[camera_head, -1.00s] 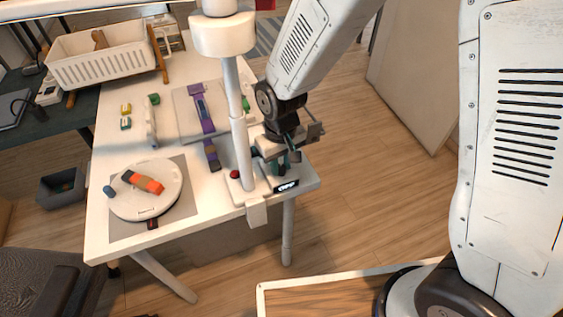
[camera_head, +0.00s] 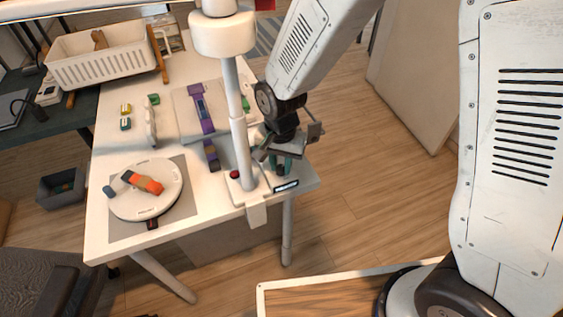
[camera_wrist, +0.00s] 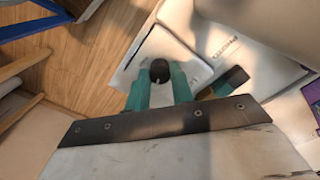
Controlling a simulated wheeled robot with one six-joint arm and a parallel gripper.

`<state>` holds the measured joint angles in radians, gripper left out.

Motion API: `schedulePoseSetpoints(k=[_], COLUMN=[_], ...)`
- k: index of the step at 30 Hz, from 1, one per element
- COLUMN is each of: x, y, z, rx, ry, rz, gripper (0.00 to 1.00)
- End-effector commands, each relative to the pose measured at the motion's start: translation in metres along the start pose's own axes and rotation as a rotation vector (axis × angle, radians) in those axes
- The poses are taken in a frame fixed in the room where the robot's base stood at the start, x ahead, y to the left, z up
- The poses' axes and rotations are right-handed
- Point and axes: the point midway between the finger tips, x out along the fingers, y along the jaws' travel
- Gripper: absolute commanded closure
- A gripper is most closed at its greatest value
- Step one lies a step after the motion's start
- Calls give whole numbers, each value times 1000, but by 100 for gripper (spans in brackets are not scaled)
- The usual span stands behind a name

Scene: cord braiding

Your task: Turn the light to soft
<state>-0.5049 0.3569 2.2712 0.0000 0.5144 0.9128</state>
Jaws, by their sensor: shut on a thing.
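A dark round knob (camera_wrist: 160,68) stands on a white base plate (camera_wrist: 133,62) in the wrist view. The teal fingers of my gripper (camera_wrist: 160,80) are shut on it, one on each side. In the head view my gripper (camera_head: 281,167) points down at the table's front right corner, and it hides the knob there. A small dark display (camera_head: 286,186) on the front of the base shows a pale mark too small to read. A white lamp post (camera_head: 238,135) with a wide collar (camera_head: 222,35) rises just left of my gripper. A red button (camera_head: 234,174) sits at its foot.
A round white turntable (camera_head: 147,200) with orange and grey pieces is at the table's front left. A purple strap (camera_head: 203,108) lies on a grey board behind the post. A white basket (camera_head: 105,55) stands at the back left.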

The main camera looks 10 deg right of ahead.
Motion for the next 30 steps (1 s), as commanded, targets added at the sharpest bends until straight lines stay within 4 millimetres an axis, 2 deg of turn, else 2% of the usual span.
schedulePoseSetpoints(k=[9,24,25,27,30], x=[-1,-1,-1,-1,-1], y=[-1,-1,-1,-1,-1], z=[-1,-1,-1,-1,-1], rx=[104,120,119,119,119], ry=[3,3,3,3,2], rz=[-3,-4,-4,-4,-3], gripper=[100,100,71,55,55])
